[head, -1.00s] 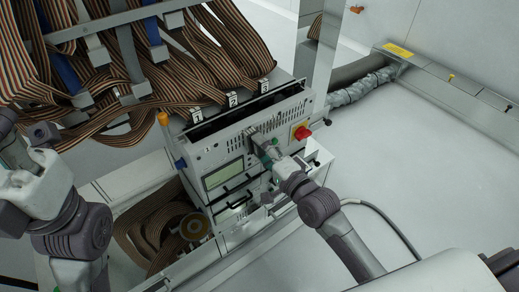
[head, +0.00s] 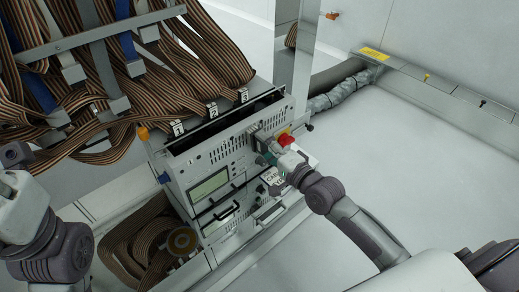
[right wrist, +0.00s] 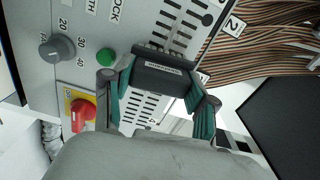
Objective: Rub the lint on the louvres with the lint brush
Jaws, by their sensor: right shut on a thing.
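The louvres (head: 228,149) are rows of dark slots in the upper front panel of the grey machine. They also show in the right wrist view (right wrist: 141,106). My right gripper (head: 268,153) is at the right part of this panel, beside the red knob. In the right wrist view its green-padded fingers (right wrist: 161,88) are shut on the dark lint brush (right wrist: 165,77), which lies across the louvres. I cannot tell whether it touches them. The lint cannot be made out. My left gripper (head: 14,154) is at the left edge, partly cut off, its jaws unclear.
A red knob on yellow (right wrist: 80,111), a green button (right wrist: 106,57) and a grey dial (right wrist: 52,49) sit close to the gripper. Striped ribbon cables (head: 190,60) hang above the machine. A cable reel (head: 181,241) lies below left. The floor at right is clear.

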